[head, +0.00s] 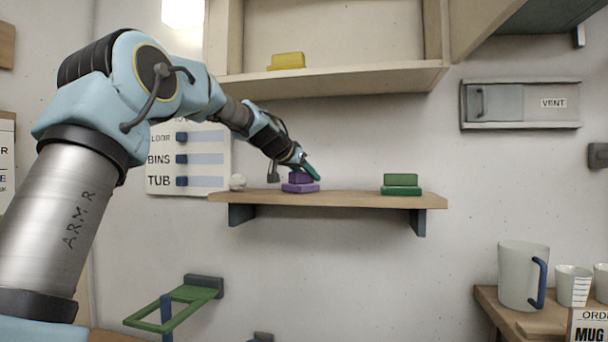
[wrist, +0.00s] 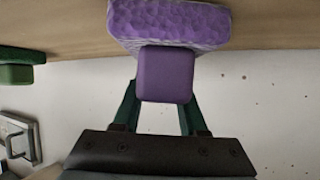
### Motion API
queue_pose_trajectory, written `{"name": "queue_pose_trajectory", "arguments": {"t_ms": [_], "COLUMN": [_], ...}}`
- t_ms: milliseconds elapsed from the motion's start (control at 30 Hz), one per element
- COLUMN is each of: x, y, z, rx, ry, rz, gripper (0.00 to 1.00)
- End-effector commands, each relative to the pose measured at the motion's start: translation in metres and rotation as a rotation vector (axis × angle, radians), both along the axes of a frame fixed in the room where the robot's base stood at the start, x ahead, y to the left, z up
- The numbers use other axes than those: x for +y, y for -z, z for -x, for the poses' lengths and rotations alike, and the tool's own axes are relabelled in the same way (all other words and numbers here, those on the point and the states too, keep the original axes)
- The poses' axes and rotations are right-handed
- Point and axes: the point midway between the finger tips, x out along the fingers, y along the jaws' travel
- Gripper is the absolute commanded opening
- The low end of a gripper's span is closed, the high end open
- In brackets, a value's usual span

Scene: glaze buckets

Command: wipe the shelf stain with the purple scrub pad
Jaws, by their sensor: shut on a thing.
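The purple scrub pad (head: 300,187) is at the left-middle of the wooden wall shelf (head: 345,197), at the level of its top. In the wrist view, the pad (wrist: 172,22) has a rough, wide base and a smooth block handle. My gripper (head: 307,173) reaches it from the upper left. In the wrist view, its two dark green fingers (wrist: 162,98) are on either side of the handle, shut on it. I cannot tell whether the pad's base touches the shelf. No stain shows in either view; the pad or gripper may hide it.
A green pad (head: 402,185) sits at the shelf's right end, and a small whitish round thing (head: 237,183) at its left end. The shelf between the pads looks clear. An upper cabinet (head: 335,80) holds a yellow pad (head: 287,61). A green-and-blue rack (head: 170,310) is below left.

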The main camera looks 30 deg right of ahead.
Motion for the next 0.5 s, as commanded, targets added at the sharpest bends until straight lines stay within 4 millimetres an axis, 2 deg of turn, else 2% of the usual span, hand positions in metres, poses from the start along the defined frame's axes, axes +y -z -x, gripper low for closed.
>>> {"name": "queue_pose_trajectory", "arguments": {"t_ms": [200,500], "x": [-0.016,-0.024], "y": [0.001,0.0], "z": [0.014,0.021], "rx": [0.005,0.004], "ry": [0.005,0.005], "rz": [-0.005,-0.004], "gripper": [0.0,0.0]}}
